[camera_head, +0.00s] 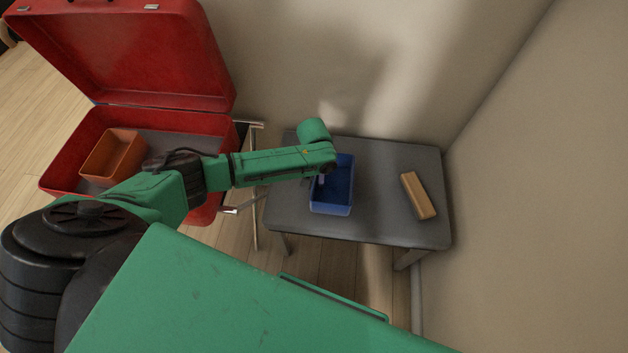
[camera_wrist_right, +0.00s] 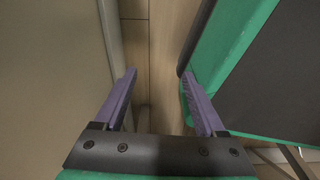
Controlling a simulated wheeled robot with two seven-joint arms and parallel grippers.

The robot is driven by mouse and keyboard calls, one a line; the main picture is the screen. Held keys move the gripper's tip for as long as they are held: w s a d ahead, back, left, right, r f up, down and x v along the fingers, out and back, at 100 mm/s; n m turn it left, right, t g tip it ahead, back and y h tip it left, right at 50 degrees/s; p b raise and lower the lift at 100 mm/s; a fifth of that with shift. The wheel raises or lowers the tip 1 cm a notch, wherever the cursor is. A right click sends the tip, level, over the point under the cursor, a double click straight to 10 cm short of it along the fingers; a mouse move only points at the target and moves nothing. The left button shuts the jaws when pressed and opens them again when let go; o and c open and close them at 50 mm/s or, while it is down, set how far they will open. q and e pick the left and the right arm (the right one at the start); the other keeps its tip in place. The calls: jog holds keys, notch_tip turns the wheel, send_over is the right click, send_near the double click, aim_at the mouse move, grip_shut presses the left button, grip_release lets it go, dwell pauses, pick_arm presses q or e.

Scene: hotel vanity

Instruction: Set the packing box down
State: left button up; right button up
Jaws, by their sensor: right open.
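A blue open-topped box (camera_head: 343,198) sits on, or very close above, the grey table (camera_head: 385,222); I cannot tell if it touches the top. My left arm reaches across from the left, and my left gripper (camera_head: 322,181) is at the box's left side, pointing down. Its fingers are mostly hidden under the wrist, so its grip on the box wall is unclear. An orange open box (camera_head: 113,155) stands inside the red suitcase (camera_head: 70,150). My right gripper (camera_wrist_right: 159,74) is open and empty in the right wrist view, away from both boxes.
A tan block (camera_head: 418,196) lies on the right part of the table. The table top between it and the blue box is clear. Walls stand behind and to the right. The suitcase lid is raised, and a metal stand (camera_head: 254,190) shows between suitcase and table.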

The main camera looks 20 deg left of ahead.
pick_arm(q)
jog(key=shift+r, duration=0.25)
notch_tip(320, 180, up, 5)
jog(key=shift+p, duration=1.05)
notch_tip(320, 180, up, 7)
jog(key=shift+f+p, duration=0.1)
jog(key=shift+p, duration=0.6)
pick_arm(e)
jog(key=s, duration=0.1)
jog(key=s+r, duration=0.2)
jog(key=shift+s+d, duration=0.25)
jog(key=shift+d, duration=0.05)
